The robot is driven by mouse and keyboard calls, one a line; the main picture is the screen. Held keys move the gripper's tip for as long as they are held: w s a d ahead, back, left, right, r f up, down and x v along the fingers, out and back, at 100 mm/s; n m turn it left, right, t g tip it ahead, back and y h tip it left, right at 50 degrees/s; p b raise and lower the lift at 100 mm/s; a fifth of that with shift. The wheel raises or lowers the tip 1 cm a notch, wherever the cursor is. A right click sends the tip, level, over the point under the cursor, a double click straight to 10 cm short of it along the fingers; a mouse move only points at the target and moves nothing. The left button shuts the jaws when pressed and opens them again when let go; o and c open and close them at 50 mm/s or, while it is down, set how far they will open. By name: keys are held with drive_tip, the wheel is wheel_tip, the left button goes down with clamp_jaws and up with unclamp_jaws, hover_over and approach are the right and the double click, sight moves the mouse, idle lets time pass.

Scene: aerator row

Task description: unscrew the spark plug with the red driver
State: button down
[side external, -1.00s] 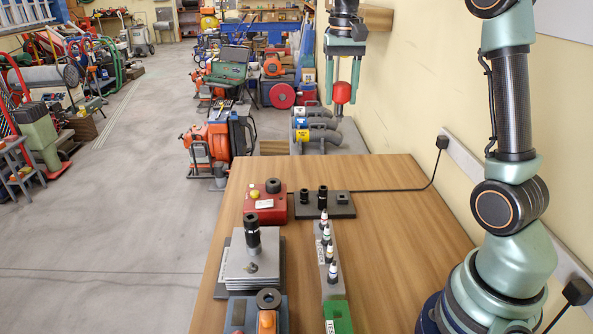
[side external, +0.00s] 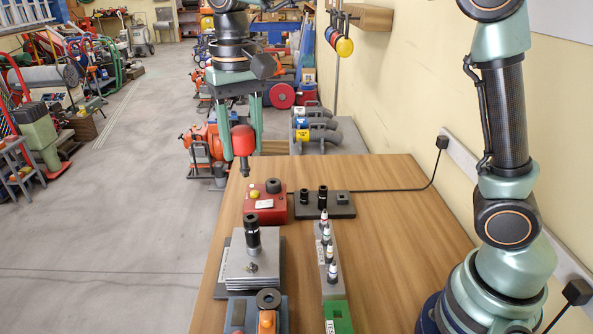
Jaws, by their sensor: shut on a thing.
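My gripper (side external: 243,150) is shut on the red driver (side external: 242,140), which hangs upright with its dark tip down. It is in the air just behind and above the red box on the table. A grey finned block (side external: 240,268) stands at the near left of the table. A black upright cylinder, like a socket (side external: 253,236), stands on it. I cannot tell which part is the plug to be unscrewed. A grey rack (side external: 330,288) holds a row of several white-tipped spark plugs (side external: 328,252).
The red box (side external: 266,212) has a yellow button and a black round socket. A dark tray (side external: 334,212) holds black sockets. A green block (side external: 338,317) and a blue-grey box (side external: 281,317) stand at the near edge. The table's right side (side external: 400,240) is clear.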

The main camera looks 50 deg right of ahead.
sight(246, 170)
drive_tip(key=shift+f, duration=4.25)
drive_tip(key=shift+f, duration=1.1)
drive_tip(key=n, duration=0.7)
drive_tip(key=shift+n, duration=0.3)
drive_tip(key=shift+s, duration=0.1)
drive_tip(key=n, duration=0.3)
drive_tip(key=shift+d+f+n, duration=0.1)
drive_tip(key=shift+n, duration=0.3)
drive_tip(key=n, duration=0.4)
